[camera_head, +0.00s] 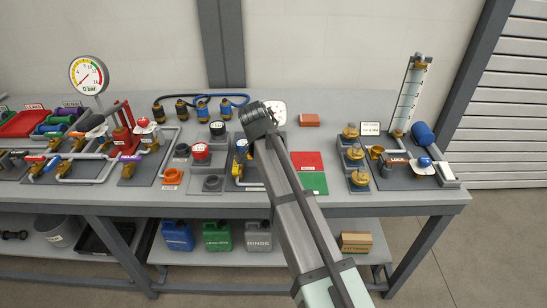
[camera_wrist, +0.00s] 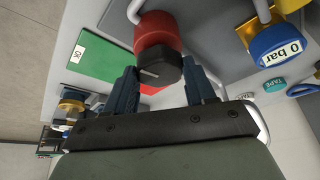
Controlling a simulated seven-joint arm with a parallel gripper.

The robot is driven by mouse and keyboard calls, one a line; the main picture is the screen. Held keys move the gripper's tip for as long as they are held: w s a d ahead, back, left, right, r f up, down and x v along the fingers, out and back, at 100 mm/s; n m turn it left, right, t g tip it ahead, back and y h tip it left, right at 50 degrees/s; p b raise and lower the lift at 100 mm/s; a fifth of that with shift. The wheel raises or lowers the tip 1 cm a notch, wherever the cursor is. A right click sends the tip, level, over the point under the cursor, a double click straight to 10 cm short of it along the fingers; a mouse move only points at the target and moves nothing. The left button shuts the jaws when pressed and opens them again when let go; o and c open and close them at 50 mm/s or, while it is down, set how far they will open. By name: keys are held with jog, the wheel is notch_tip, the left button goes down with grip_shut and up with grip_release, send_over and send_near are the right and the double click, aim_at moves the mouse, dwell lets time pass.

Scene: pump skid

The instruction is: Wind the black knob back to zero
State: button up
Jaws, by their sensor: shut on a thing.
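In the wrist view the black knob (camera_wrist: 158,70) sits on the end of a red body (camera_wrist: 157,30), with a short pale line on its face. My gripper (camera_wrist: 162,85) has one dark finger on each side of the knob and is shut on it. In the head view my gripper (camera_head: 258,118) is over the middle of the bench, and the arm hides the knob there. A white-faced dial (camera_head: 277,112) is partly covered behind my gripper; its reading is not legible.
A blue-rimmed cap marked "0 bar" (camera_wrist: 280,45) on a brass body is close by on the right in the wrist view. A green plate (camera_head: 313,184) and a red plate (camera_head: 307,162) lie right of my arm. Brass fittings (camera_head: 350,152) stand further right.

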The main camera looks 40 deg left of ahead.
jog(key=shift+m, duration=0.6)
jog(key=shift+h, duration=0.3)
jog(key=o, duration=1)
jog(key=shift+s+r, duration=0.1)
jog(key=v, duration=1.3)
jog(key=shift+r, duration=0.25)
